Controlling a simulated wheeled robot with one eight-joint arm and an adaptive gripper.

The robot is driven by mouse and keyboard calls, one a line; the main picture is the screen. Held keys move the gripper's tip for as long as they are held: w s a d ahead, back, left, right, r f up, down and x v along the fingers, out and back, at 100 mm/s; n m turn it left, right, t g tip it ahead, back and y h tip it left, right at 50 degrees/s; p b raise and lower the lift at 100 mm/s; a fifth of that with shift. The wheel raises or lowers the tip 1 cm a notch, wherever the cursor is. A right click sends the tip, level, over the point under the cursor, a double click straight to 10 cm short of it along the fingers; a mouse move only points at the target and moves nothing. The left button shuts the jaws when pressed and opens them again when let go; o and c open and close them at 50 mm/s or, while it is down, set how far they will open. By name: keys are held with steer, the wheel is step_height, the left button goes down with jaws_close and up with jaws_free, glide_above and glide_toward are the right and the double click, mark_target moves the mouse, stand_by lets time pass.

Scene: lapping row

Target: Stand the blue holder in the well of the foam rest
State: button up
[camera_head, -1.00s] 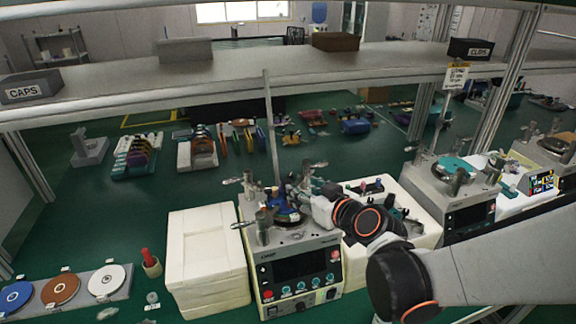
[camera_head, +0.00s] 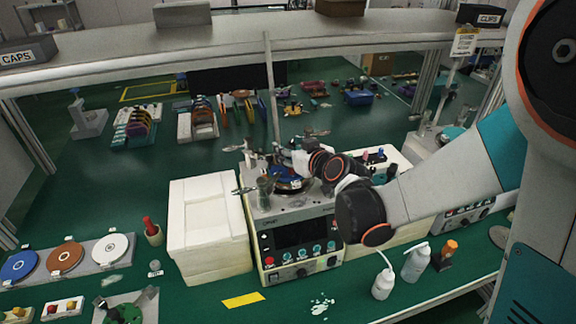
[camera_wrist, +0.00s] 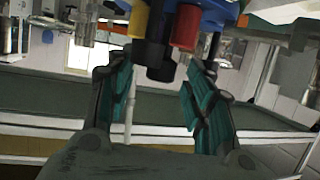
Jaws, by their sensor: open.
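A blue holder (camera_head: 287,184) sits on top of the instrument box in the middle of the head view, partly hidden by my arm and metal clamps. In the wrist view a blue body (camera_wrist: 212,14) with yellow, black and red stubs hangs at the top edge. My gripper (camera_wrist: 162,105) is open there, its teal-padded fingers apart. The black stub shows between them, and contact cannot be told. A white foam block (camera_head: 205,228) stands left of the box. Another white foam block (camera_head: 398,158), with small coloured parts on it, stands behind my arm.
The instrument box (camera_head: 300,250) has a dark screen and knobs. An upright rod (camera_head: 271,95) rises behind it, below a long shelf (camera_head: 300,45). White bottles (camera_head: 383,284) stand at front right. A tray with coloured discs (camera_head: 65,257) lies at left.

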jaws_close()
steer(key=shift+r, duration=0.1)
